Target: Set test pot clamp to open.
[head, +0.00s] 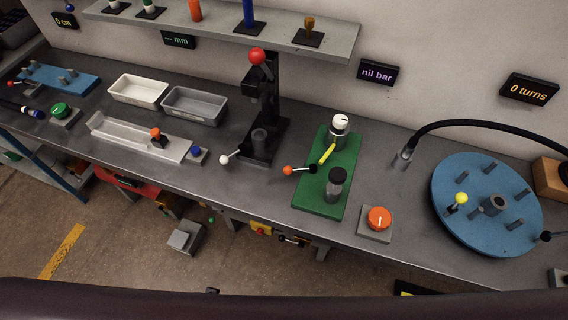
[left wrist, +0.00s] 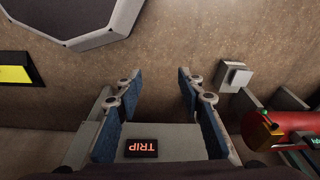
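In the head view a green board (head: 318,199) lies on the bench right of centre. It carries a white-capped cylinder (head: 339,131) at its back and a dark-capped clear cylinder (head: 335,186) nearer the front. A yellow bar (head: 327,154) slants beside the rear cylinder. A lever with an orange-red ball (head: 288,170) sticks out over the board's left edge. No label shows which part is the test pot clamp, and I cannot tell its setting. In the left wrist view my left gripper (left wrist: 158,95) is open and empty, well apart from the board. My right gripper is not in view.
A black press stand with a red ball (head: 257,56) stands left of the board. An orange knob (head: 379,218) sits at its front right. A blue turntable (head: 480,228) and an arched black hose (head: 486,124) are farther right. The wall display (head: 378,73) reads "nil bar".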

